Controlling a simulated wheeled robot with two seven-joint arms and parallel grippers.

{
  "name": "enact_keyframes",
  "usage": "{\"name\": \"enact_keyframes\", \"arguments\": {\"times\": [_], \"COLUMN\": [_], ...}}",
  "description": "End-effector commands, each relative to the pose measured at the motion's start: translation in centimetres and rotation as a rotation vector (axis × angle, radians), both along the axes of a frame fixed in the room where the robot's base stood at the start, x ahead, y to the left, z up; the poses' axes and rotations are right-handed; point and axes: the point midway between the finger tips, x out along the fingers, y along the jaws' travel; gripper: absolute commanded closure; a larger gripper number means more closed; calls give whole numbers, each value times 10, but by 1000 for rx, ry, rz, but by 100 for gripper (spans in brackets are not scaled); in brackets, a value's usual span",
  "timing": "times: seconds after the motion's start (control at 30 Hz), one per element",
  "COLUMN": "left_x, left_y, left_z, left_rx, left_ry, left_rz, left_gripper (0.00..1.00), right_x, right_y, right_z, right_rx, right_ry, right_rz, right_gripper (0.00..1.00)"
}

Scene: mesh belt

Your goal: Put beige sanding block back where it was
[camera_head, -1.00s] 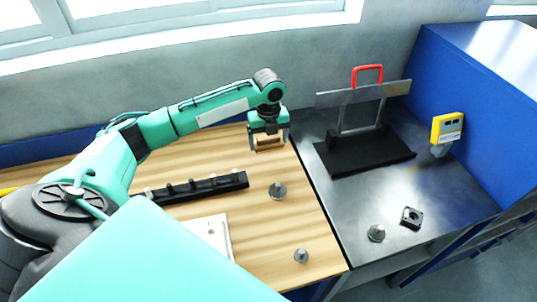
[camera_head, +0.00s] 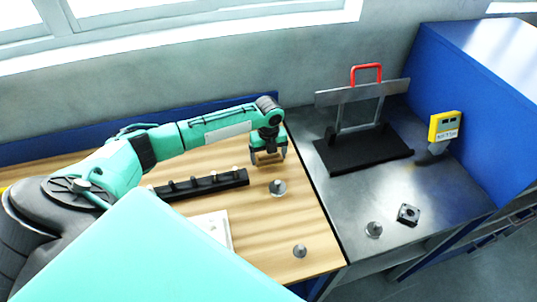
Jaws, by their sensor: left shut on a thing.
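My left gripper (camera_head: 268,157) points down over the wooden tabletop (camera_head: 285,220), near its back right part. It is shut on the beige sanding block (camera_head: 268,158), which shows only as a small patch between the fingers and blends with the wood. I cannot tell whether the block touches the tabletop. My right gripper is not in view.
A black rack with several pegs (camera_head: 205,186) lies left of the gripper. Grey cone-shaped pieces (camera_head: 278,188) (camera_head: 300,251) and a white plate (camera_head: 215,224) are nearer. Right, the metal top holds a black stand (camera_head: 362,152), a yellow device (camera_head: 444,126) and a black square part (camera_head: 408,214).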

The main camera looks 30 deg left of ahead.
Motion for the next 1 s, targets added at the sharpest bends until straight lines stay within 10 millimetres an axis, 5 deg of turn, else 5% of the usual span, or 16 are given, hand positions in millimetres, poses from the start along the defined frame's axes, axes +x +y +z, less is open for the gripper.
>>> {"name": "enact_keyframes", "arguments": {"times": [0.1, 0.47, 1.0], "left_x": [0, 1, 1], "left_y": [0, 0, -1], "left_z": [-1, 11, 111], "left_rx": [-1, -1, -1], "left_ry": [1, -3, -2], "left_rz": [0, -1, 0], "left_gripper": [0, 0, 0], "right_x": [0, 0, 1], "right_y": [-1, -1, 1], "right_z": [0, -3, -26], "right_rx": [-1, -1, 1], "right_ry": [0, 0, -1], "right_rz": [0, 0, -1], "right_gripper": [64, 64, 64]}}
